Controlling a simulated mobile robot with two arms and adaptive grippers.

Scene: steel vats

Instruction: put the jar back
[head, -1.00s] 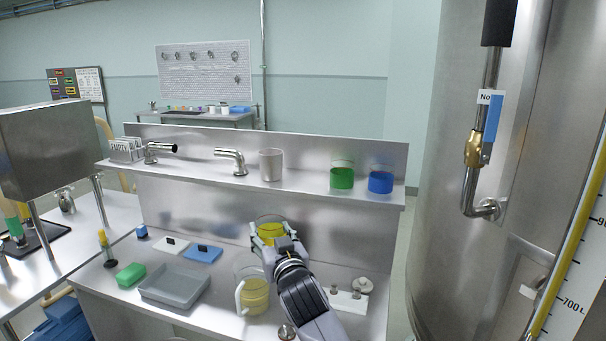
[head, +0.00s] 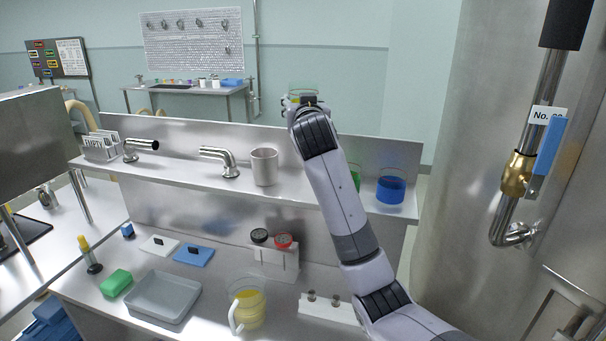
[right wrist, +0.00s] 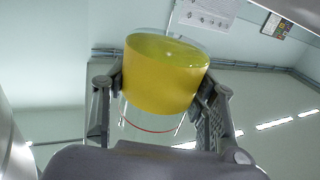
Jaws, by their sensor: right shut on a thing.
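My right gripper (head: 305,101) is raised above the back shelf (head: 195,184) and is shut on a glass jar. In the head view only the jar's clear upper rim (head: 303,89) shows behind the gripper. In the right wrist view the jar (right wrist: 163,80) has yellow contents and a red line around the glass, with a finger of the gripper (right wrist: 158,103) on each side. A blue jar (head: 390,190) stands on the shelf's right end. A green jar (head: 355,178) beside it is mostly hidden by my right arm. My left gripper is out of view.
A grey cup (head: 264,167) and two steel spouts (head: 220,160) stand on the shelf. On the bench below are a jug of yellow liquid (head: 249,306), a grey tray (head: 163,298) and a stand with black and red tops (head: 276,262). A large steel vat rises at right.

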